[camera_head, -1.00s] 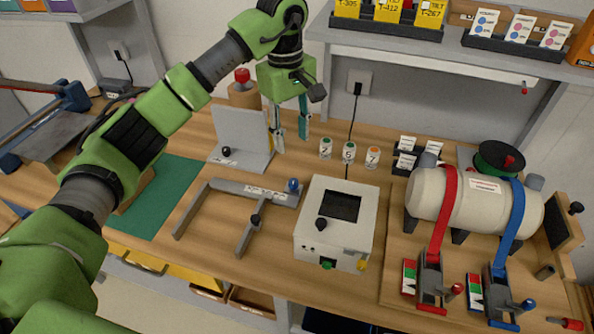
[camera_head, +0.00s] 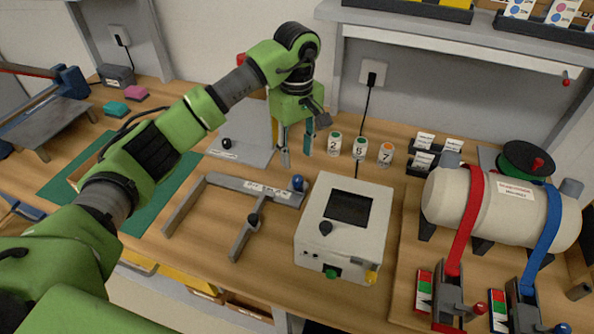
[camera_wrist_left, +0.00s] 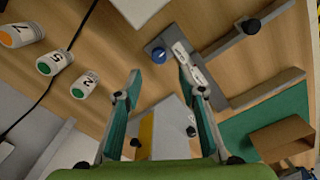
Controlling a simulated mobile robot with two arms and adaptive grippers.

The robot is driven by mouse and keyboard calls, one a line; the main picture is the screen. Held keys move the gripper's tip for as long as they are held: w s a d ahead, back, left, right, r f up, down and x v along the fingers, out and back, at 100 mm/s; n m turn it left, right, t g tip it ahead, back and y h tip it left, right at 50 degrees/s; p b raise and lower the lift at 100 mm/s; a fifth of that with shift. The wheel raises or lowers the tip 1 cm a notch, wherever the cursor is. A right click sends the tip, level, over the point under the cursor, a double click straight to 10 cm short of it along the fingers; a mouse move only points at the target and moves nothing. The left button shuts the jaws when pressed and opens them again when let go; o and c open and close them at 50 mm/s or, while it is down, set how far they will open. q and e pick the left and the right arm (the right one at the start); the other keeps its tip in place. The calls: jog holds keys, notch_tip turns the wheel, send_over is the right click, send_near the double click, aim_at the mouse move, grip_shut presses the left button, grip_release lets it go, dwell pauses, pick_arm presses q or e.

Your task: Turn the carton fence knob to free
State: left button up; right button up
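A grey fence frame (camera_head: 222,181) lies on the wooden bench, with a blue knob (camera_head: 298,183) at the right end of its long bar and a black knob (camera_head: 254,218) on its cross arm. Small white labels, too small to read, sit on the bar beside the blue knob. My left gripper (camera_head: 296,158) points down, empty and open, above and just behind the blue knob. In the left wrist view the blue knob (camera_wrist_left: 159,55) shows just beyond the gap between the open fingertips (camera_wrist_left: 159,78), apart from them. My right gripper is out of view.
A white box with a dark screen (camera_head: 379,236) stands right of the fence. Several numbered cups (camera_head: 360,147) stand behind it. A strapped tank (camera_head: 500,207) fills the right. A green mat (camera_head: 150,208) lies left.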

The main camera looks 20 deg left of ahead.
aim_at(297, 177)
pick_arm(q)
notch_tip(297, 177, down, 8)
jog(key=shift+w+f+p, duration=0.15)
jog(key=shift+p, duration=0.75)
jog(key=shift+c, duration=0.4)
grip_shut()
